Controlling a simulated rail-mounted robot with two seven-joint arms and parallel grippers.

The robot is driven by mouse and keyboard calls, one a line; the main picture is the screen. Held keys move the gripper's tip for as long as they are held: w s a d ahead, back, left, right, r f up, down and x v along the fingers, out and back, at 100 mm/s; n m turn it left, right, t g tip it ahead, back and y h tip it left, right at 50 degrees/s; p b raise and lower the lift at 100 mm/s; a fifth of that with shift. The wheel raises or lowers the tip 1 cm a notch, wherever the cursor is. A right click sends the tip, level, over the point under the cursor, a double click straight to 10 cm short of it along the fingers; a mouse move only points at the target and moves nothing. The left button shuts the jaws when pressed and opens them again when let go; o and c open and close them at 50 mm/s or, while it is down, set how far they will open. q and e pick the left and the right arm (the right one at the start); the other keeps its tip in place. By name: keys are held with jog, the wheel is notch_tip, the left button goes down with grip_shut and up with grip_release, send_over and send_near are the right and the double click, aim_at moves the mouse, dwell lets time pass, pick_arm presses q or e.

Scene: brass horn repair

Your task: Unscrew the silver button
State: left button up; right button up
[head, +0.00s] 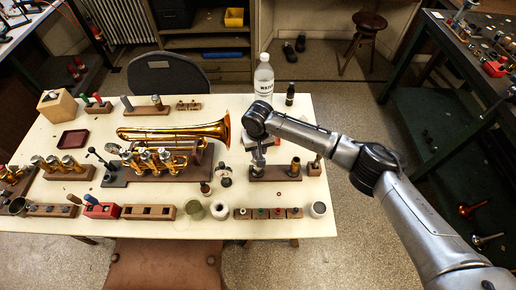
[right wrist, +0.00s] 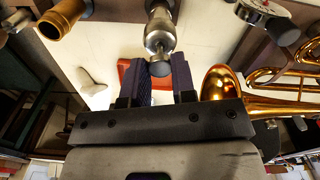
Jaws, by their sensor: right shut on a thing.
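My right gripper (head: 258,151) points down over the dark wooden block (head: 275,174) at the right part of the table. In the right wrist view its two dark fingers (right wrist: 161,70) are on either side of the end of a silver valve (right wrist: 160,30). The grey button (right wrist: 160,66) at that end sits between the fingertips, and the gripper is shut on it. The button is still against the valve in this view. The valve also shows under the gripper in the head view (head: 257,166), partly hidden. My left gripper is in neither view.
A brass valve (head: 295,165) stands on the same block. A brass trumpet (head: 175,132) lies to the left, with a dial gauge (head: 224,176) nearer the block. A water bottle (head: 263,78) stands behind. Wooden blocks with several small parts line the front edge (head: 268,213).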

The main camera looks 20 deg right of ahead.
jog(key=shift+o, duration=1.4)
grip_shut()
jog(key=shift+r+n+p, duration=0.15)
jog(key=shift+n+p, duration=0.4)
jog(key=shift+n, duration=0.15)
jog(key=n+p, duration=0.1)
jog(key=n, duration=0.1)
jog(key=shift+n, duration=0.9)
jog(key=shift+n+p, duration=0.55)
jog(key=shift+n, duration=0.45)
jog(key=n, duration=0.3)
